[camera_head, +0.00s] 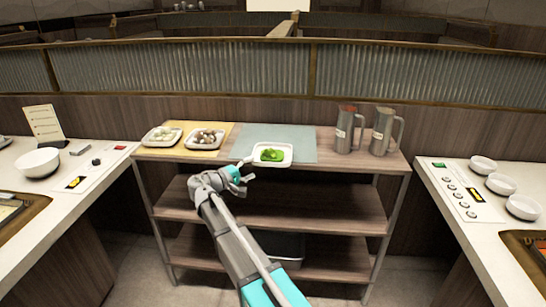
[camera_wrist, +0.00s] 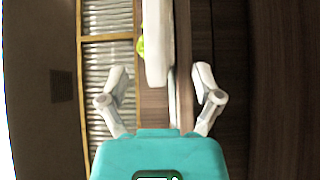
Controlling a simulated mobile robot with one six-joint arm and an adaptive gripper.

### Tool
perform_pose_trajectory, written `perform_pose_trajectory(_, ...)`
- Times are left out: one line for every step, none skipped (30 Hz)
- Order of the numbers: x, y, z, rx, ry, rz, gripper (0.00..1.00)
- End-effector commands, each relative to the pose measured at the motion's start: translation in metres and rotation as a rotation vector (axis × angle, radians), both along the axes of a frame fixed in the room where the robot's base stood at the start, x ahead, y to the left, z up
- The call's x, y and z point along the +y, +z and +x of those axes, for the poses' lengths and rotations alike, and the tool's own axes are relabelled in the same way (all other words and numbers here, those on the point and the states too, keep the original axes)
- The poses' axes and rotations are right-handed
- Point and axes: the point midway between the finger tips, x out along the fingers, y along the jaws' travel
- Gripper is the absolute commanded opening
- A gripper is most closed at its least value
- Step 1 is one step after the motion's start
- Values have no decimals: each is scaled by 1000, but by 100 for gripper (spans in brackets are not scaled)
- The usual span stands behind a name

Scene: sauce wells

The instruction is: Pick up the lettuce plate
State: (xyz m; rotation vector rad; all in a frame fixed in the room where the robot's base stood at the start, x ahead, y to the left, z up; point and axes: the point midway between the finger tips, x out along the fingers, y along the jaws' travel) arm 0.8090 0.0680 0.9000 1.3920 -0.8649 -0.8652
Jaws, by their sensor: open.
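The lettuce plate (camera_head: 270,161) is a white rectangular plate with green lettuce (camera_head: 271,155) on it, at the front edge of the shelf top. It overlaps the front part of a grey-blue mat (camera_head: 290,137). My gripper (camera_head: 240,179) is just in front of and to the left of the plate. In the wrist view the plate (camera_wrist: 157,50) appears edge-on and rotated, ahead of and between my two open fingers (camera_wrist: 160,92). I see no finger touching it. The lettuce is mostly hidden behind the plate there.
Two white plates of food (camera_head: 161,137) (camera_head: 206,139) stand on a yellow mat (camera_head: 181,150) at left. Two metal pitchers (camera_head: 346,131) (camera_head: 383,132) stand at right. Side counters hold white bowls (camera_head: 38,162) (camera_head: 500,184). Open shelves (camera_head: 300,209) lie below the top.

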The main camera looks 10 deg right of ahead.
Motion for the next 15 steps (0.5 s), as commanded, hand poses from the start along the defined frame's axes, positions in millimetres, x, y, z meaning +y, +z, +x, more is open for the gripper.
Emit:
perform_pose_trajectory(-2,0,1,0,0,0,83)
perform_pose_trajectory(-3,0,2,0,1,0,83)
perform_pose_trajectory(-4,0,2,0,1,0,83)
perform_pose_trajectory(-4,0,2,0,1,0,83)
perform_pose_trajectory(-4,0,2,0,1,0,83)
perform_pose_trajectory(-4,0,2,0,1,0,83)
perform_pose_trajectory(-4,0,2,0,1,0,83)
perform_pose_trajectory(-4,0,2,0,1,0,83)
perform_pose_trajectory(-4,0,2,0,1,0,83)
perform_pose_trajectory(-4,0,2,0,1,0,83)
perform_pose_trajectory(-4,0,2,0,1,0,83)
perform_pose_trajectory(-5,0,2,0,1,0,83)
perform_pose_trajectory(-5,0,2,0,0,0,83)
perform_pose_trajectory(-5,0,3,0,0,0,83)
perform_pose_trajectory(-6,0,4,0,0,0,83)
